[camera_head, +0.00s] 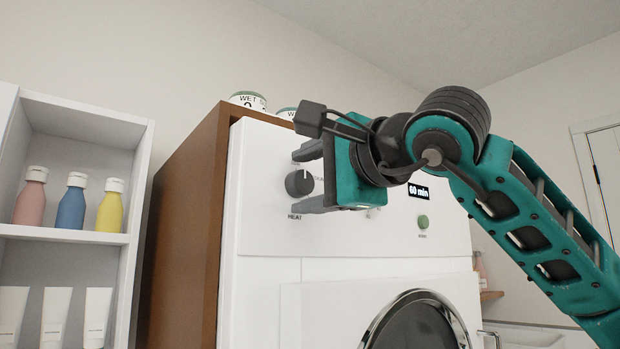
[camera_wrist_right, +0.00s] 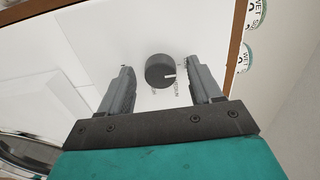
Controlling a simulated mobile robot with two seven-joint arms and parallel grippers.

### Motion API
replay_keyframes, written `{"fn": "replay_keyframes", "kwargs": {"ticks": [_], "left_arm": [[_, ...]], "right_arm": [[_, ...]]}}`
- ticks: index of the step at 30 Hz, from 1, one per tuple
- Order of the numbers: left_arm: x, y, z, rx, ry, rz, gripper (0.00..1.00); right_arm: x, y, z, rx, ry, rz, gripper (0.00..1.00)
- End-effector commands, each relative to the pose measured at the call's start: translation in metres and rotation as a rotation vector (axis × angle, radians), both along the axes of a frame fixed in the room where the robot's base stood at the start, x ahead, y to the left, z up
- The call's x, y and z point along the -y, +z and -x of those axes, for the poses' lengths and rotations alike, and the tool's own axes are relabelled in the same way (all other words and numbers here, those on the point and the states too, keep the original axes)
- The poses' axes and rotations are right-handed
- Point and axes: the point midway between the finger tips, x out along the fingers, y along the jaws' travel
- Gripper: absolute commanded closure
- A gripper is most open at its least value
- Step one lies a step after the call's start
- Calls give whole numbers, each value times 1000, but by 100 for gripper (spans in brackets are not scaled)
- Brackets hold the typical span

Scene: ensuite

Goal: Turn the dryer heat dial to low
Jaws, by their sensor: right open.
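The dryer (camera_head: 265,225) is a white front-loader with a round dark heat dial (camera_head: 298,183) at the upper left of its panel, above the word HEAT. The dial also shows in the right wrist view (camera_wrist_right: 160,71), with a pale pointer line on its face. My right gripper (camera_head: 308,178) is open at the panel, one finger above the dial and one below it. In the right wrist view its fingers (camera_wrist_right: 160,90) stand on either side of the dial, with gaps between. Part of the dial's labels is hidden by the gripper. My left gripper is out of view.
A green button (camera_head: 423,222) and a display reading 60 min (camera_head: 419,191) are right of the dial. Cans (camera_head: 248,100) stand on top, behind the panel. A white shelf (camera_head: 70,237) with bottles and tubes is at left. The dryer's round door (camera_head: 420,325) is below.

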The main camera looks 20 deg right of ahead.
Motion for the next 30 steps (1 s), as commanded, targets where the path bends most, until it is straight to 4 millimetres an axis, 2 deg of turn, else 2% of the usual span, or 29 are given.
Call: {"fn": "replay_keyframes", "kwargs": {"ticks": [8, 11, 21, 25, 30], "left_arm": [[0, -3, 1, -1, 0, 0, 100], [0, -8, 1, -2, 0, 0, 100], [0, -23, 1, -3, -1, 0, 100], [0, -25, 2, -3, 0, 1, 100], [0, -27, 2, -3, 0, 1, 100]], "right_arm": [[3, 0, 7, 2, -1, -2, 36], [8, -1, 22, 4, 0, -1, 36], [34, -1, 91, 3, -2, -2, 36], [40, -1, 109, 2, -1, -2, 36], [44, 0, 120, 0, 0, 0, 36]]}}
